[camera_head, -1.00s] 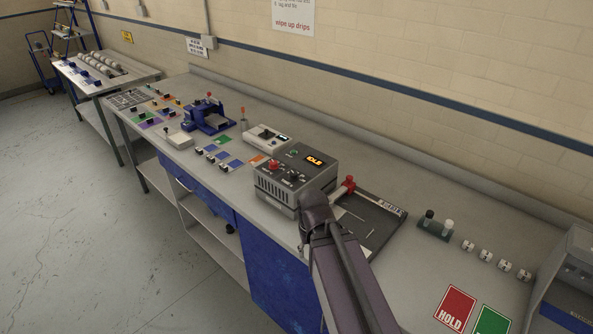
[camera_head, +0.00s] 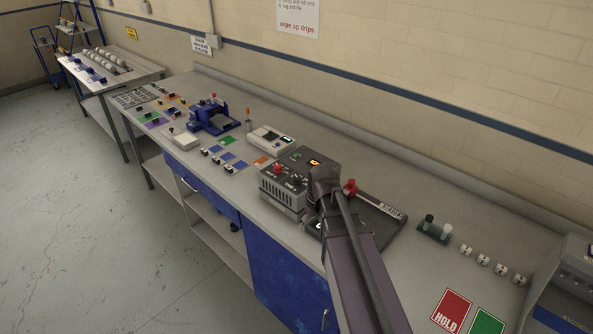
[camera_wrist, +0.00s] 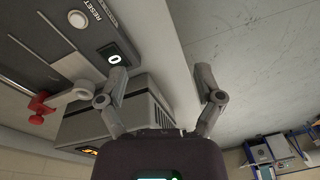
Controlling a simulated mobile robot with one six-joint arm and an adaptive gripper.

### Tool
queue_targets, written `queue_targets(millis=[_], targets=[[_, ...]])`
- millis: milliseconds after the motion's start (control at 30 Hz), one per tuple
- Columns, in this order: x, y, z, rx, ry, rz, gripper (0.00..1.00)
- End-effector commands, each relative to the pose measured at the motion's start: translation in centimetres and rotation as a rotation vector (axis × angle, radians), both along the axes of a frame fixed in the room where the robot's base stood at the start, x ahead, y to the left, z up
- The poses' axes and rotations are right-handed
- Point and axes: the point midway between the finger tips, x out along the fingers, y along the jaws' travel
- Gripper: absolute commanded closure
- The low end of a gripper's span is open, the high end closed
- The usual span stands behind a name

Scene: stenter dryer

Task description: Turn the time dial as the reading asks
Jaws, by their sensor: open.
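The grey dryer control box (camera_head: 283,197) stands on the bench in the head view. Its top has a red knob (camera_head: 278,168), small dark dials (camera_head: 296,180) and an orange display (camera_head: 315,162). I cannot tell which dial is the time dial, and the display is too small and partly covered to read. My wrist hides the box's right part. In the wrist view my gripper (camera_wrist: 163,74) is open and empty, with its fingers wide apart. The box (camera_wrist: 150,105) shows behind the left finger, its orange display (camera_wrist: 90,150) low left. The dials do not show there.
A dark board with a red-handled clamp (camera_head: 350,187) lies right of the box; its RESET button (camera_wrist: 77,18) and counter showing 0 (camera_wrist: 115,58) show in the wrist view. A white meter (camera_head: 270,139) and blue fixture (camera_head: 211,117) stand left. The wall runs behind.

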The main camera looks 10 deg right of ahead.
Motion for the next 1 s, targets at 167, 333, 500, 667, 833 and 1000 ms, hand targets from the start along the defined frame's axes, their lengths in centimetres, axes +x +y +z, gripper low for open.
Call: queue_targets(millis=[167,333,500,667,833,1000], targets=[[5.0,-0.7,3.9,0.046,-0.051,0.161,0.15],[9.1,-1.5,6.8,0.082,-0.112,0.317,0.15],[13.1,-2.4,9.7,0.11,-0.182,0.468,0.15],[16.2,-3.3,12.0,0.123,-0.244,0.587,0.15],[18.1,-3.9,13.3,0.13,-0.289,0.669,0.15],[18.7,-4.1,13.6,0.132,-0.307,0.702,0.15]])
